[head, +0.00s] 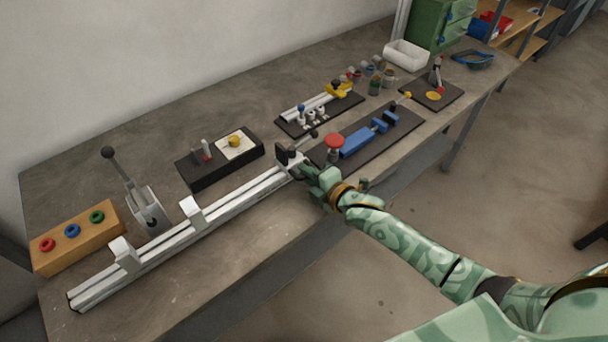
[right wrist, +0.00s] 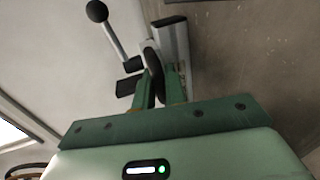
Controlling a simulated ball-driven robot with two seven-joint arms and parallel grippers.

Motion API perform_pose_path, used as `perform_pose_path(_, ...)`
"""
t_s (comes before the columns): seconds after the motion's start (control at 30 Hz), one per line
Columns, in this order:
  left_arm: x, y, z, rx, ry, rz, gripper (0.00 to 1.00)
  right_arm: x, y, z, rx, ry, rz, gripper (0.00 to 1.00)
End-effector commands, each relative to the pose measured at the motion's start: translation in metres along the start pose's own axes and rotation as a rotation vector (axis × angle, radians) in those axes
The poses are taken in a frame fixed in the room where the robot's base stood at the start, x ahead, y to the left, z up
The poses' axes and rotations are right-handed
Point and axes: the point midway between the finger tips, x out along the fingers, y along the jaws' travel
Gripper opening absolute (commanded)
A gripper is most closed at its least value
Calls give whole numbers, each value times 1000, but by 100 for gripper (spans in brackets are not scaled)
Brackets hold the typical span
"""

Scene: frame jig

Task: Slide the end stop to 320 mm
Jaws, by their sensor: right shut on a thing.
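The long aluminium rail (head: 160,252) runs along the front of the bench, with two white blocks standing on it. The end stop (head: 283,155) is a dark block at the rail's far right end, with a lever ending in a black ball. My right gripper (head: 306,171) is at the end stop. In the right wrist view its green fingers (right wrist: 160,92) are shut on a dark rounded part of the end stop (right wrist: 153,62). The lever's ball (right wrist: 97,11) stands up to the left, and the rail end (right wrist: 172,42) lies behind. No scale marks can be read.
A black plate with a blue clamp and red knob (head: 334,141) lies just beyond my right gripper. A black box (head: 210,171), a lever press (head: 146,212) and a wooden block with coloured rings (head: 75,240) stand behind the rail. The bench front strip is clear.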

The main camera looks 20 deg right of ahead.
Motion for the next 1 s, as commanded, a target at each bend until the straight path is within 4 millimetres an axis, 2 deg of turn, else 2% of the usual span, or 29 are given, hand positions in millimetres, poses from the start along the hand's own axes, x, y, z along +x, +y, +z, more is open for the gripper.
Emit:
perform_pose_path(0.03, 0, 0, 0, 0, 0, 0, 0, 0, 1, 5, -4, -8, 0, 21)
perform_pose_path(0.07, 0, 0, 0, 0, 0, 0, 0, 0, 1, 5, -4, -8, -1, 29)
perform_pose_path(0.1, 0, 0, 0, 0, 0, 0, 0, 0, 1, 4, -4, -7, 0, 32)
perform_pose_path(0.37, 0, 0, 0, 0, 1, 0, 0, -1, 1, 2, -2, -4, 0, 32)
perform_pose_path(0.47, -3, 0, -1, 0, 3, -1, 0, -8, 1, 2, -2, -4, -1, 32)
perform_pose_path(0.57, -9, -1, -3, 0, 6, -2, 0, -26, 2, 2, -3, -4, -2, 32)
perform_pose_path(0.8, -26, -3, -8, 0, 15, -5, 0, -91, 2, 3, -3, -5, -3, 32)
perform_pose_path(1.0, -33, -3, -10, -1, 19, -6, 0, -138, 1, 3, -3, -5, -2, 32)
